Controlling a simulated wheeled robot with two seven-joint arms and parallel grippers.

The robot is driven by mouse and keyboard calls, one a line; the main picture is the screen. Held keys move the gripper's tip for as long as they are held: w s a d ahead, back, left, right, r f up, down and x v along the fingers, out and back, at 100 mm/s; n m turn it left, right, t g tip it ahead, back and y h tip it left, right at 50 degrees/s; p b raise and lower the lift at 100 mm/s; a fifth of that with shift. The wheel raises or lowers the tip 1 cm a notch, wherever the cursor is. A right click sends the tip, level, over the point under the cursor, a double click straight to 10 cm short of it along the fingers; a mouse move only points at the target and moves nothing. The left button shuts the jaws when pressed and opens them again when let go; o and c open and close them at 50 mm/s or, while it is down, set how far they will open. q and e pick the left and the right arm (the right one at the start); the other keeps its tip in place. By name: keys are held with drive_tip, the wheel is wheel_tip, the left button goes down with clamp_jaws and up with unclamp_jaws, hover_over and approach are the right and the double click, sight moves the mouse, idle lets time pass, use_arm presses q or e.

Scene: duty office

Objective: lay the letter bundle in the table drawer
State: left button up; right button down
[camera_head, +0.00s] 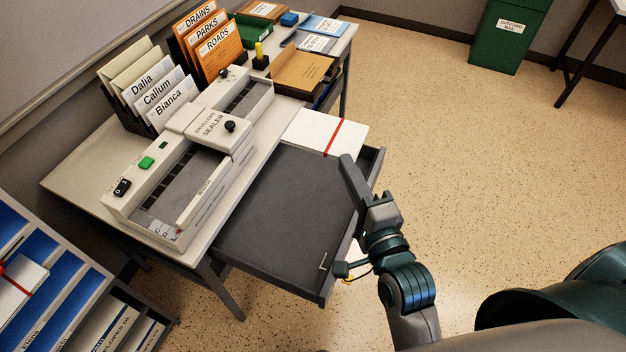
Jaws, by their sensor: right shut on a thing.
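A white letter bundle (311,127) with a red band is at the far end of the open table drawer (280,200). Whether the bundle touches the drawer floor I cannot tell. My left gripper is not in view.
An envelope sealer (190,150), a name-card sorter (150,90), orange folders (215,50) and a cardboard box (300,72) stand on the table. Another red-banded bundle (20,285) lies on the shelf rack at lower left. A green bin (508,38) stands behind; floor at right is clear.

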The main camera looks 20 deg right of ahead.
sight(341, 153)
drive_tip(key=shift+w, duration=0.1)
drive_tip(key=shift+w+r+n+g+y, duration=0.35)
drive_tip(key=shift+w+n+y, duration=0.5)
drive_tip(key=shift+y, duration=0.6)
drive_tip(key=shift+w+r+n+g+y, duration=0.25)
drive_tip(key=shift+w+n+g+y, duration=0.25)
drive_tip(key=shift+n+y, duration=0.8)
drive_tip(key=shift+w+r+n+g+y, duration=0.3)
drive_tip(key=shift+w+n+y, duration=0.5)
drive_tip(key=shift+y, duration=0.85)
